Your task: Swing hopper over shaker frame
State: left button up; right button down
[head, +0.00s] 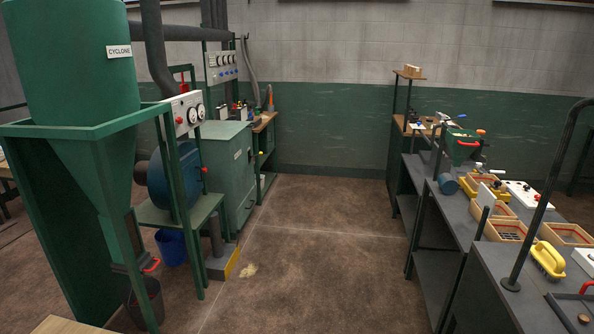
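A small green hopper (461,152) with a red handle stands at the far part of the right-hand bench, above the bench top. I cannot tell for certain which part is the shaker frame. Neither of my grippers is in view.
A large green cyclone (75,65) in a green frame stands at left, with a blue drum (175,180) and green cabinet (226,165) behind. A dark curved post (545,190) rises at right. A yellow brush (548,259) lies on the bench.

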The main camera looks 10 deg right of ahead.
aim_at(462, 144)
jog(key=i+l+z, duration=0.15)
jog(key=i+z, duration=0.2)
jog(key=i, duration=0.15)
jog(key=i+z, duration=0.4)
jog(key=i+l+u, duration=0.15)
jog(key=i+l, duration=0.3)
jog(key=i+l+u, duration=0.15)
jog(key=i+l, duration=0.3)
jog(key=i+l+u, duration=0.15)
jog(key=i+l, duration=0.3)
jog(key=l, duration=0.2)
